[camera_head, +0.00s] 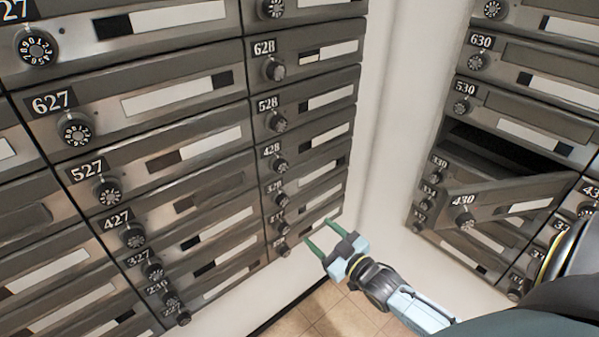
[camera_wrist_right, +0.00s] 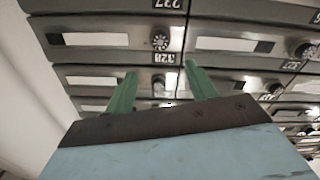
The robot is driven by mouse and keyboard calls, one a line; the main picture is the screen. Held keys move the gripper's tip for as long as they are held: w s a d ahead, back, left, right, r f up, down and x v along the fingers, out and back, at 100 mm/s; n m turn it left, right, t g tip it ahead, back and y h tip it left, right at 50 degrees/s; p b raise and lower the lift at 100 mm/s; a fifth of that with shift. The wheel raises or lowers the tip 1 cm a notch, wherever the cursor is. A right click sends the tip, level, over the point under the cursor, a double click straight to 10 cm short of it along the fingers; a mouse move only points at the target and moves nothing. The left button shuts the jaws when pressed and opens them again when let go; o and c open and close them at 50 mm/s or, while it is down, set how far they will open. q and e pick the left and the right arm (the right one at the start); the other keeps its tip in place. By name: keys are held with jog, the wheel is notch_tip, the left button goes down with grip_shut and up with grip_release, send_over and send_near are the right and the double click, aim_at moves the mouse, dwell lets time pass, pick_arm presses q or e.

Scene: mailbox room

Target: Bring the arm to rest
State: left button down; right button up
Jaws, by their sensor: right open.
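My right gripper (camera_head: 318,233) is in the lower middle of the head view, with its green fingers spread apart and nothing between them. It is in front of the lower right end of the left mailbox bank (camera_head: 223,194). The right wrist view shows the same open green fingers (camera_wrist_right: 160,82) pointing toward mailbox fronts with dials, near a dial (camera_wrist_right: 160,40). My right arm comes in from the lower right. My left gripper is not in the head view.
On the right bank, the door of mailbox 430 (camera_head: 490,208) hangs open and sticks out, with a dark compartment (camera_head: 490,143) behind it. A white wall corner (camera_head: 385,130) stands between the banks. Tiled floor (camera_head: 335,312) shows below.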

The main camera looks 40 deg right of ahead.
jog(key=s+a+f+m+g+h, duration=0.1)
jog(key=s+f+g, duration=0.3)
jog(key=f, duration=0.5)
jog(key=s+a+f+g, duration=0.1)
jog(key=s+f+g, duration=0.1)
jog(key=s+f, duration=0.55)
jog(key=s+a+f+m+g+h, duration=0.1)
jog(key=s+f+g, duration=0.25)
jog(key=f, duration=0.75)
jog(key=s+a+f+g, duration=0.2)
jog(key=s+f, duration=0.1)
jog(key=s, duration=0.5)
jog(key=s+a+f+g, duration=0.2)
jog(key=s+f+g, duration=0.1)
jog(key=s, duration=0.4)
jog(key=s+a+f+g, duration=0.2)
jog(key=s+f, duration=0.3)
jog(key=s, duration=0.3)
jog(key=shift+s+a+n, duration=0.2)
jog(key=shift+s+n, duration=0.1)
jog(key=shift+g, duration=0.25)
jog(key=shift+c, duration=0.3)
